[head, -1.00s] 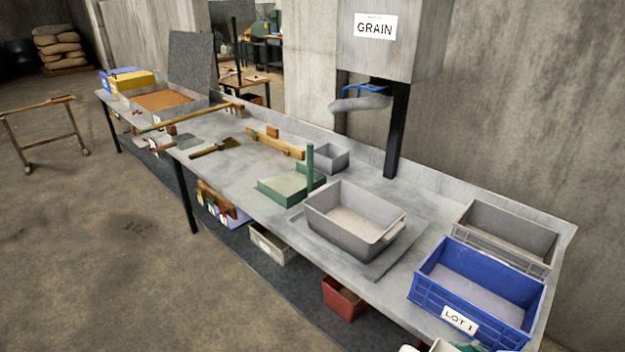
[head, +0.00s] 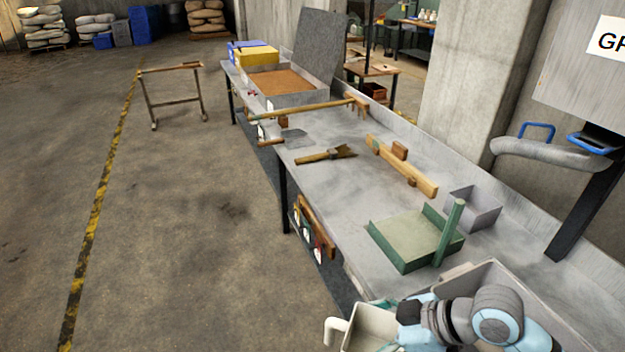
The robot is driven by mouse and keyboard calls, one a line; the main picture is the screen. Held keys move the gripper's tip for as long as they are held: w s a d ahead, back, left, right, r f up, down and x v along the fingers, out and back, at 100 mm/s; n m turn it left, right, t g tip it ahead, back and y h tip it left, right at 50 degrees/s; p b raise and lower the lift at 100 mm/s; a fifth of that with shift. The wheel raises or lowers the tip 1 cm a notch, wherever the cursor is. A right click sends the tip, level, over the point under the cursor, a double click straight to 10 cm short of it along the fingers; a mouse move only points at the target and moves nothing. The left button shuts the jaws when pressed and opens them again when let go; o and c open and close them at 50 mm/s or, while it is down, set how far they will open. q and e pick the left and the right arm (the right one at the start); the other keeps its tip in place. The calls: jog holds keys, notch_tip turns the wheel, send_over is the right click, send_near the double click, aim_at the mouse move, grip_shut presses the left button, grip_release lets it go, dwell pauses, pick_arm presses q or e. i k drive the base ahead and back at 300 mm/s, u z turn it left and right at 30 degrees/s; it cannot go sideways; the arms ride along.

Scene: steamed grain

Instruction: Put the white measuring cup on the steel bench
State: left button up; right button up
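The white measuring cup (head: 372,330) is at the bottom edge of the head view, with its hooked handle to the left; its lower part is cut off. My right gripper (head: 403,326), on the arm from the lower right, is against the cup's right side and seems shut on it, though the fingertips are hidden. The cup shows in front of the bench's near edge. The steel bench (head: 330,189) runs from the lower right to the far left. My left gripper is out of view.
A green tray with a post (head: 402,240), a small grey bin (head: 474,207), a wooden piece (head: 405,168), a brush (head: 325,155) and a long rake (head: 310,108) lie on the bench. A grey tub (head: 489,270) is behind my arm. Bare steel shows between the brush and green tray.

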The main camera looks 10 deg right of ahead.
aim_at(361, 188)
jog(key=u, duration=0.1)
jog(key=i, duration=1.3)
jog(key=z, duration=0.55)
jog(key=i, duration=0.65)
jog(key=z, duration=0.25)
